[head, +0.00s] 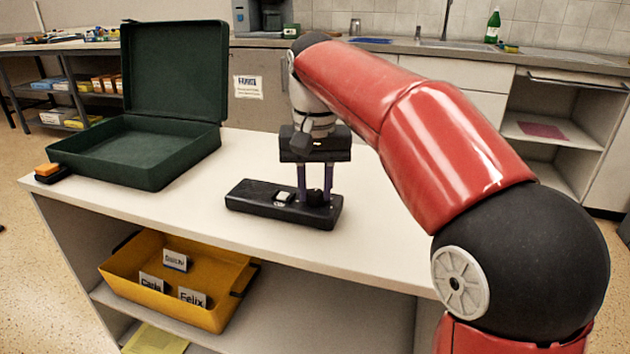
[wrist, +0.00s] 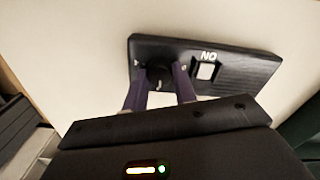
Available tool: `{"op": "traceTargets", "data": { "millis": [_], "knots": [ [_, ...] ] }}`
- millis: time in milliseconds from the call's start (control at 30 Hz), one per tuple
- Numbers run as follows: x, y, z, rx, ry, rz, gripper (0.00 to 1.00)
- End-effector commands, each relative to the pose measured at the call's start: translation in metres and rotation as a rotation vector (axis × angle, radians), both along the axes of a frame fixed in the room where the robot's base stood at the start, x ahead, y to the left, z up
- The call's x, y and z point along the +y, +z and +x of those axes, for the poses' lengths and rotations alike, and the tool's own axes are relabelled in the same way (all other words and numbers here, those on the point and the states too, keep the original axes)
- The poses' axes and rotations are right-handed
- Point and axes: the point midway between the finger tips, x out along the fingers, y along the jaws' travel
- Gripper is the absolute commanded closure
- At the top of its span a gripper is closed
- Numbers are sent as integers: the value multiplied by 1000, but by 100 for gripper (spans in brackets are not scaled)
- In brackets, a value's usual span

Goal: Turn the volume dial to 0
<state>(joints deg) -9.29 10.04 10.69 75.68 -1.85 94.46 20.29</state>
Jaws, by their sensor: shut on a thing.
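The volume dial (wrist: 158,78) is a round black knob with a light pointer mark, on a black control box (head: 250,201) that lies on the white counter. The dial also shows in the head view (head: 315,196), between the fingers. My gripper (head: 315,198) points straight down over the right end of the box. In the wrist view its two purple fingers (wrist: 160,84) are shut on the dial, one on each side. The dial's scale numbers are too small or hidden to read.
An open dark green case (head: 140,150) stands on the counter (head: 225,160) to the left. A small orange-topped item (head: 47,170) is at its left edge. A yellow bin (head: 160,290) with name cards sits on the shelf below. The counter around the box is clear.

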Motion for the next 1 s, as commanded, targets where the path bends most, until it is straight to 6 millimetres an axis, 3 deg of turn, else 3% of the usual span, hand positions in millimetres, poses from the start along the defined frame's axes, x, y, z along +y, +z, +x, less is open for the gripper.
{"op": "traceTargets", "data": {
  "millis": [1000],
  "knots": [
    [0,1,0,-2,937,0,96]
  ]
}}
